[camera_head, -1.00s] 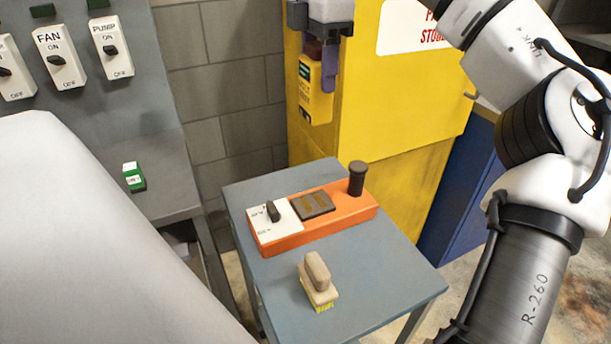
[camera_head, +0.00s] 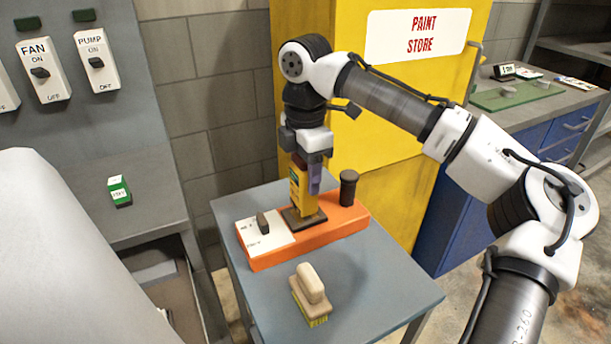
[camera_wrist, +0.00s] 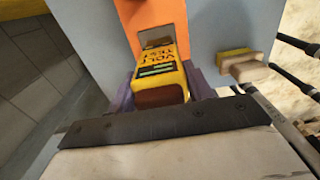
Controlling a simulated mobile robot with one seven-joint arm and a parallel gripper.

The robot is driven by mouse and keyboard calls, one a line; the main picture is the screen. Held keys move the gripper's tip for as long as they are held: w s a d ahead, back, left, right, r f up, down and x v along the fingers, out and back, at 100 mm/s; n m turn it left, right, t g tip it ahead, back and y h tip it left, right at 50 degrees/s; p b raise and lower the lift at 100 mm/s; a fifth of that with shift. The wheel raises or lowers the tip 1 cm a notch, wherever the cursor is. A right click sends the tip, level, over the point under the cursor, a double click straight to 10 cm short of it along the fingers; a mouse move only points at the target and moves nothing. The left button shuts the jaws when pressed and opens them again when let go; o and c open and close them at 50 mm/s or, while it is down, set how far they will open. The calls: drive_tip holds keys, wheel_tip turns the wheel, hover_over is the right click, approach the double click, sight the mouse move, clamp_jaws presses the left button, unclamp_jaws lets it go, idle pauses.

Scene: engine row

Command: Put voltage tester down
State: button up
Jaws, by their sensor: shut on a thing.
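The voltage tester (camera_head: 301,196) is a yellow block, held upright with its lower end at the dark square pad (camera_head: 291,223) on the orange unit (camera_head: 342,226). I cannot tell whether it touches the pad. My gripper (camera_head: 308,172) points down and is shut on the tester's upper part with its purple fingers. In the wrist view the tester (camera_wrist: 163,72) sits between the fingers, with "VOLT TEST" lettering and a green-and-dark panel showing. The orange unit (camera_wrist: 150,14) lies beyond it, with part of the pad in sight.
The orange unit has a white switch plate (camera_head: 275,236) and a dark knob post (camera_head: 348,188). It stands on a grey table (camera_head: 375,285) beside a beige-handled block (camera_head: 311,290). A yellow paint store cabinet (camera_head: 330,40) stands behind. A green box (camera_head: 119,190) lies on the left ledge.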

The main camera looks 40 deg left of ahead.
drive_tip(key=shift+f, duration=0.65)
drive_tip(key=shift+f, duration=0.15)
drive_tip(key=o, duration=1.1)
wheel_tip(320, 180, up, 12)
drive_tip(key=shift+r, duration=0.2)
drive_tip(key=shift+f, duration=0.1)
